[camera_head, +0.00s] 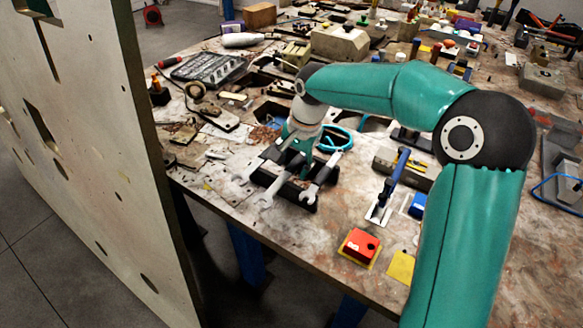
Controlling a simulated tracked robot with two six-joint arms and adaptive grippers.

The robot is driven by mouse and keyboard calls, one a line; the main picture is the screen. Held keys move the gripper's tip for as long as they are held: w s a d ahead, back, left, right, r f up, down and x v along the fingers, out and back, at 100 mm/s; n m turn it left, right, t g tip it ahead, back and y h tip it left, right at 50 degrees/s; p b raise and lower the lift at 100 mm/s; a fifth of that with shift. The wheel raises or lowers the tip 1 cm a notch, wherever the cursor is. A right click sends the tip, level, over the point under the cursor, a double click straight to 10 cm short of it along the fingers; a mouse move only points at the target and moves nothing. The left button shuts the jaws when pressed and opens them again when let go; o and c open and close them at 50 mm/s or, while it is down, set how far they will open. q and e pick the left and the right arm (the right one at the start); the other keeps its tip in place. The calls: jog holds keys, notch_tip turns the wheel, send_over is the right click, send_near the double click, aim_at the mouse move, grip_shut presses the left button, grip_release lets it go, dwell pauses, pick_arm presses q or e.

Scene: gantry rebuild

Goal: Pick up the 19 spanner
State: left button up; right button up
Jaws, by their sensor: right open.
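Several grey open-ended spanners lie side by side across a black holder (300,205) near the table's front edge. One spanner (322,176) is at the right, one (268,194) in the middle and one (247,169) at the left. I cannot read any size marks, so I cannot tell which is the 19 spanner. My right gripper (289,162) is open and points down over the spanners, close to the middle one. It hides part of the holder, and I cannot tell whether it touches a spanner. My left gripper is not in view.
The wooden table (300,255) is crowded at the back with tools and boxes. A red button box (360,246) and a blue-handled tool (392,183) lie to the right of the holder. A tall beige panel (90,150) stands at the left.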

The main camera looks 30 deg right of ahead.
grip_shut()
jog(key=shift+r, duration=0.15)
dwell(0.4)
